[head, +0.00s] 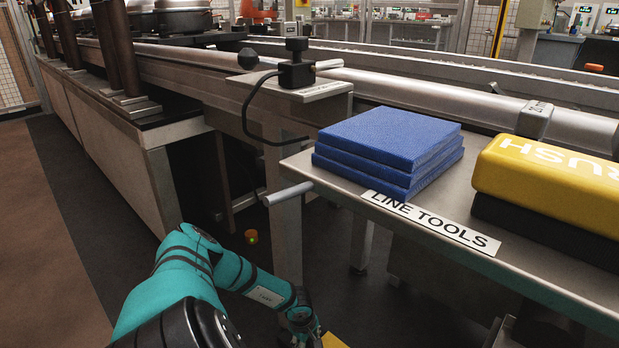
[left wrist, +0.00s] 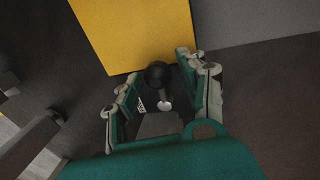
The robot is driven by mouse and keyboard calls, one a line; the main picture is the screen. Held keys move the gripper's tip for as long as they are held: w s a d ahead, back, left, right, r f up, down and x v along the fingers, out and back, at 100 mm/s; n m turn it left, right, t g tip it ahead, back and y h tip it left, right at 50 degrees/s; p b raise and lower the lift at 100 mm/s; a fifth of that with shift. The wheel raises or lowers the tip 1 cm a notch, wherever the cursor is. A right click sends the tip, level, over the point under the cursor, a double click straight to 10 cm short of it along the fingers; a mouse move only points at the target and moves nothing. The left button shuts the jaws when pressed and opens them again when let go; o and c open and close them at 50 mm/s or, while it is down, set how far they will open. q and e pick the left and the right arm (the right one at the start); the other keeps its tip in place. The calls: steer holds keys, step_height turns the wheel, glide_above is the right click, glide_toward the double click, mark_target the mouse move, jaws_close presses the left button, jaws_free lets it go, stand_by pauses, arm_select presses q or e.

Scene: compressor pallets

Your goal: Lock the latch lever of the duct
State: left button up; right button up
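My left gripper (left wrist: 160,82) shows in the left wrist view with its two fingers spread apart. A black round knob-like thing (left wrist: 157,73) shows between the fingers, with a gap on the right side; I cannot tell whether it is the latch lever's end. A flat yellow panel (left wrist: 135,30) lies just beyond the fingertips. In the head view my left arm reaches down to the bottom edge, where a corner of yellow (head: 333,341) shows and the fingers are cut off. No duct or latch lever can be made out clearly. My right gripper is out of view.
A conveyor (head: 200,65) runs behind. Dark floor (head: 100,220) lies open at the left.

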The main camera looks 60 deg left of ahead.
arm_select(q)
steer(key=shift+o, duration=0.4)
steer(key=shift+r, duration=0.1)
step_height(320, 180, up, 12)
steer(key=s, duration=0.2)
steer(key=shift+d+f, duration=0.2)
steer(key=shift+d, duration=0.1)
steer(key=shift+s+d, duration=0.1)
steer(key=shift+s, duration=0.05)
